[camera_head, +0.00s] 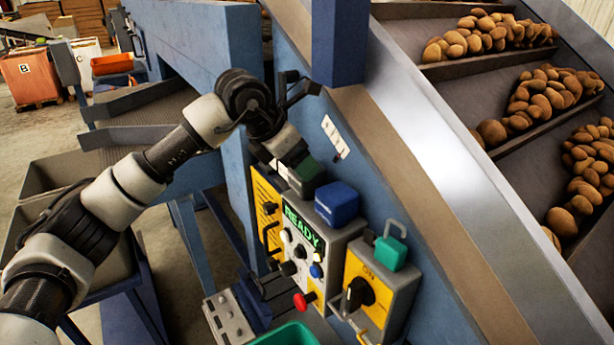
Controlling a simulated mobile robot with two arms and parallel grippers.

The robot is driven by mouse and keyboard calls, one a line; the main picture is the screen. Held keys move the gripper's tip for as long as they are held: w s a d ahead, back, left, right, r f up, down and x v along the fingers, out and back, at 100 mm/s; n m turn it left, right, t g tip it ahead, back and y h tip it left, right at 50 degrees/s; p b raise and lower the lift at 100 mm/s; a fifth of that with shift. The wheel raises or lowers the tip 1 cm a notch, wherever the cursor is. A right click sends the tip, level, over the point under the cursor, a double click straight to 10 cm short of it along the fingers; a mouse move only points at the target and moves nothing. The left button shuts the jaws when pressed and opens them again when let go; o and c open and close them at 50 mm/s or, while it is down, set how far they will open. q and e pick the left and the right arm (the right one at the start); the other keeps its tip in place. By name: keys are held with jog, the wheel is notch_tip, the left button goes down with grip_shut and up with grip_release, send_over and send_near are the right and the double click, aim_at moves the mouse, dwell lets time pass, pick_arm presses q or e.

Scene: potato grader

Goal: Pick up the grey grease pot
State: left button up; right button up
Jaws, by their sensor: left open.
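My left arm comes in from the left, and its black wrist is above the control panel. My left gripper (303,83) has dark fingers that stand apart in front of the blue machine frame, with nothing seen between them. I cannot make out a grey grease pot with certainty. A dark grey-green block (307,172) is just below the wrist, partly covered by it. A blue block (337,204) sits on top of the READY control box (303,243). My right gripper is not in view.
A yellow switch box (372,290) with a black knob and a teal padlock-like piece (391,253) is at the right. A red button (303,301) sticks out low. A green tray (286,335) is at the bottom edge. Potatoes (545,97) lie on the sloped conveyor.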

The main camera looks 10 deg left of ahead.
pick_arm(q)
jog(key=p+x, duration=0.1)
jog(key=x, duration=0.3)
jog(key=shift+s+d, duration=0.15)
jog(key=shift+d+f, duration=0.15)
jog(key=shift+f, duration=0.2)
jog(key=shift+r, duration=0.1)
jog(key=c, duration=0.8)
jog(key=shift+a+r+b, duration=0.2)
jog(key=shift+r+b, duration=0.15)
jog(key=shift+b, duration=0.05)
notch_tip(320, 180, up, 6)
jog(key=shift+r+b, duration=0.1)
jog(key=shift+b, duration=0.65)
jog(key=shift+s+a+b, duration=2.8)
jog(key=shift+s+a, duration=4.1)
jog(key=shift+s, duration=0.05)
